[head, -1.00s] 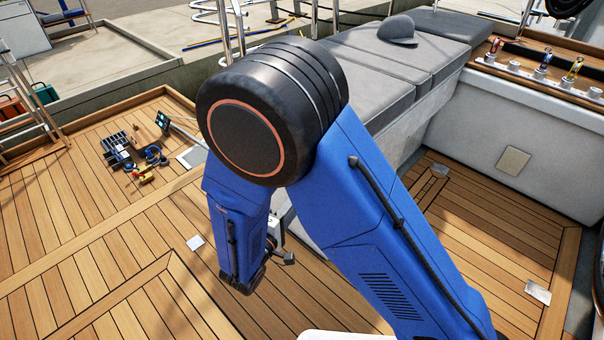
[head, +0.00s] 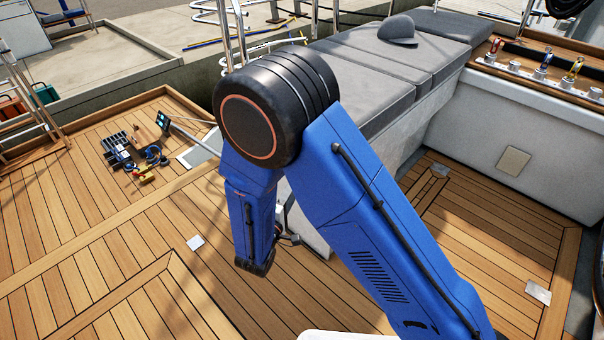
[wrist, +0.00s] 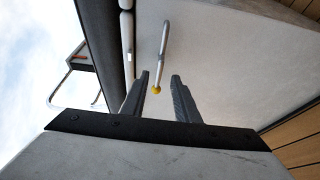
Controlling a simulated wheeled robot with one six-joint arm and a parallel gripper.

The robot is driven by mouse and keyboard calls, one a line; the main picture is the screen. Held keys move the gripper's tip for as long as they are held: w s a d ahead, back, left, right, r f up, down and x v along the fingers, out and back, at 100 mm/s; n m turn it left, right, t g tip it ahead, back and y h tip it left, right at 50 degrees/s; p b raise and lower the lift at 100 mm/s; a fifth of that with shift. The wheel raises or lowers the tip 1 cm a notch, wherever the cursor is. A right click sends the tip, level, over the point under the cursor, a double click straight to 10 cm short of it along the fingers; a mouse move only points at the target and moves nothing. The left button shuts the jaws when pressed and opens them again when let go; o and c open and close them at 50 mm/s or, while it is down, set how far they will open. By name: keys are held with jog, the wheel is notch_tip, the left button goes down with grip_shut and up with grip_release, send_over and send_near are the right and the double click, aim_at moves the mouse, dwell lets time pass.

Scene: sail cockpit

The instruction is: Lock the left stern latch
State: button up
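In the wrist view, my gripper (wrist: 160,75) is open, with its two dark fingers apart. A slim metal lever (wrist: 164,45) with a yellow ball tip (wrist: 157,90) stands against a pale wall, and its tip shows in the gap between the fingers. It looks like the latch handle. I see no finger closed on it, and I cannot tell how far it is from the fingers in depth. In the head view my blue arm hides the latch, and the gripper is mostly hidden too.
A long grey cushioned bench (head: 375,75) with a grey cap (head: 398,30) runs behind my arm. Small tools and a dark tray (head: 117,146) lie on the teak deck at left. A winch-handle-like row of levers (head: 543,68) sits at upper right. Deck at lower left is clear.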

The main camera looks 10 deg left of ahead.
jog(key=x, duration=0.8)
jog(key=shift+w+d, duration=0.15)
jog(key=shift+w, duration=0.05)
grip_shut()
